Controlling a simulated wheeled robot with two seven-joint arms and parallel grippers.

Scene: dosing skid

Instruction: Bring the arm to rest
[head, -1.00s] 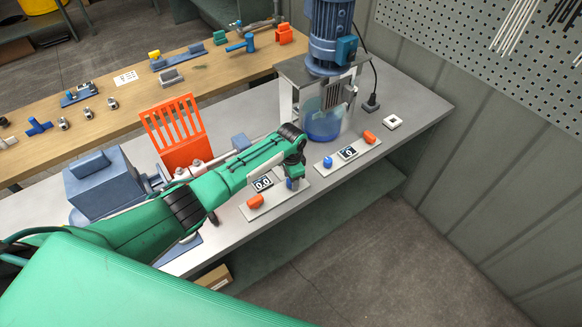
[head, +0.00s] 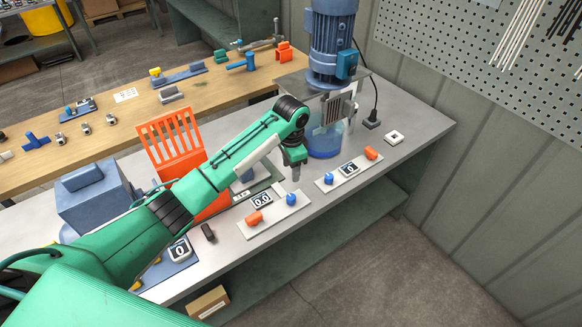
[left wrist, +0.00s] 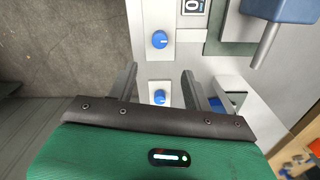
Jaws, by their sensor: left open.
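My left gripper (head: 296,174) hangs pointing down from the raised green arm, above the bench between two control panels. In the left wrist view its two fingers (left wrist: 158,84) are apart with nothing held between them. The nearer panel (head: 273,215) carries an orange knob (head: 254,218), a display reading 0.0 (head: 262,201) and a blue knob (head: 291,199). The second panel (head: 349,172) has a blue knob (head: 328,178), a display reading 0 (head: 348,169) and an orange knob (head: 371,153). The gripper appears clear of both blue knobs. My right gripper is not in view.
A blue motor mixer (head: 331,45) over a blue-filled vessel (head: 324,140) stands close behind the gripper. An orange slotted rack (head: 172,140) and a blue-grey pump box (head: 95,200) are behind the arm. A white square piece (head: 394,136) lies at right. Open floor lies in front.

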